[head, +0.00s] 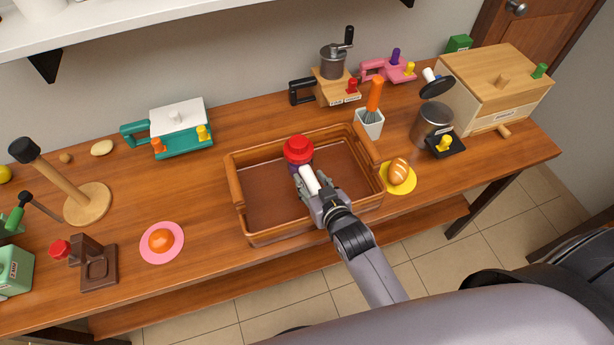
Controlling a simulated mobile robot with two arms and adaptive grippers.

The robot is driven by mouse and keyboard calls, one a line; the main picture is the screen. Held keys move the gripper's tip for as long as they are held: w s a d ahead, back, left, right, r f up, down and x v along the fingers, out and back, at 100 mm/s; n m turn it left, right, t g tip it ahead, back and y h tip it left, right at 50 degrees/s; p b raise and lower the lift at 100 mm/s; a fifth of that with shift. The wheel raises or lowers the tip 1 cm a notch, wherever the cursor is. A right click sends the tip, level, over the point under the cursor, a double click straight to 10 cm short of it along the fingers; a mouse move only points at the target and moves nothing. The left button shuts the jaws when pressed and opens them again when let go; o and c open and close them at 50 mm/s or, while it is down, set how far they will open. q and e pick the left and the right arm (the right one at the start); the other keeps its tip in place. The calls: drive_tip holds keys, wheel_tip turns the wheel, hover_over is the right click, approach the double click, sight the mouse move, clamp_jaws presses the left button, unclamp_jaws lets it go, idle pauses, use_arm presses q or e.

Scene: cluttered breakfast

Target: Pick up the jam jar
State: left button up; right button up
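A jar with a red lid (298,149) and a dark purple body stands inside the brown wooden tray (236,190), near its back middle. I take it to be the jam jar. My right gripper (311,182) reaches into the tray from the front right, just in front of the jar. A small white cylindrical piece shows at its fingers, beside the jar's lower body. I cannot tell whether the fingers touch the jar or how far apart they are. The gripper hides part of the jar's lower side. My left gripper is not in view.
A bread roll (399,170) on a yellow disc and a white cup (369,124) with an orange-handled brush stand right of the tray. An egg yolk (161,240) on a pink disc lies to the left. The tray's raised walls surround the jar.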

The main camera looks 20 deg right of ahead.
clamp_jaws()
drive_tip(key=shift+r, duration=0.15)
idle(0.4)
wheel_tip(320, 180, up, 20)
idle(0.4)
drive_tip(key=shift+w, duration=0.1)
